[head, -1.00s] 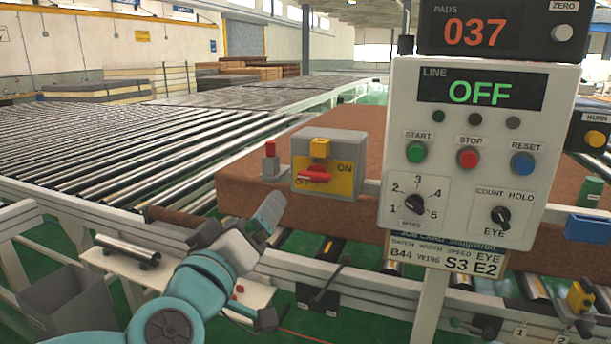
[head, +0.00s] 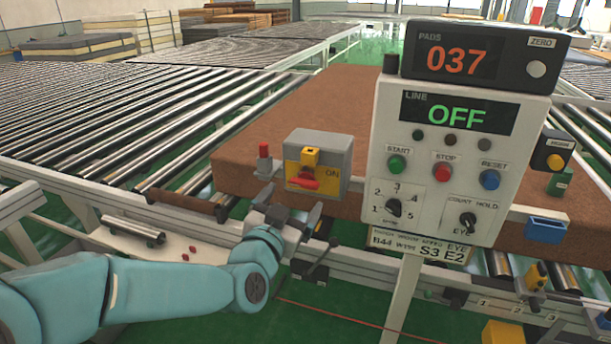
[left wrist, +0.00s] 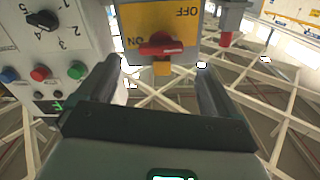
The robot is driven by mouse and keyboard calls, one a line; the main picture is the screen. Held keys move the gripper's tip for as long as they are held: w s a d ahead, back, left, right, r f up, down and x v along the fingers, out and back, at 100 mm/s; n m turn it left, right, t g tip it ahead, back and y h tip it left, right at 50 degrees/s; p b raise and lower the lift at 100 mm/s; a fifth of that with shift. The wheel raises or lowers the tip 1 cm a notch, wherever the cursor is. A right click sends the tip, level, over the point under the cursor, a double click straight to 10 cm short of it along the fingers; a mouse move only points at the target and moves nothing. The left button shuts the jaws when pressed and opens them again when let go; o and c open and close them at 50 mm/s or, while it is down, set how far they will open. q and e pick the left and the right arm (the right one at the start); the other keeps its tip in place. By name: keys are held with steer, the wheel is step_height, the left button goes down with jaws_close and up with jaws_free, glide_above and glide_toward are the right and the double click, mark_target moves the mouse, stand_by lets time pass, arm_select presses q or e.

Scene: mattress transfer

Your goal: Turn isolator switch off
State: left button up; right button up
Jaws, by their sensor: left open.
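The isolator switch (head: 342,160) is a grey box with a yellow plate and a red handle (head: 305,183), on the conveyor's near side. ON shows at the plate's right; the handle lies roughly sideways. My left gripper (head: 291,205) is open just below and in front of the switch. In the wrist view its two fingers (left wrist: 157,80) stand either side of the handle's line, apart from it and empty. My right gripper is not shown.
A control panel (head: 445,155) reading LINE OFF stands close on the right, with a counter (head: 458,60) on top. A small red-topped post (head: 264,160) is just left of the switch. A brown pad (head: 250,150) lies behind. A white shelf (head: 190,252) is below left.

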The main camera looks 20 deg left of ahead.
mark_target(302, 183)
arm_select(q)
steer(key=w+p, duration=0.2)
steer(key=w, duration=0.6)
steer(key=shift+w+d, duration=0.1)
steer(key=shift+w, duration=0.05)
steer(key=shift+r, duration=0.1)
steer(key=c, duration=1)
steer(key=n+b, duration=0.1)
steer(key=b, duration=0.1)
steer(key=n+b, duration=0.1)
steer(key=b, duration=0.1)
steer(key=shift+f, duration=0.35)
steer(key=shift+r+n, duration=0.1)
steer(key=shift+n, duration=0.2)
steer(key=shift+r+b, duration=0.15)
steer(key=shift+b, duration=0.15)
steer(key=shift+c, duration=0.3)
steer(key=shift+r, duration=0.15)
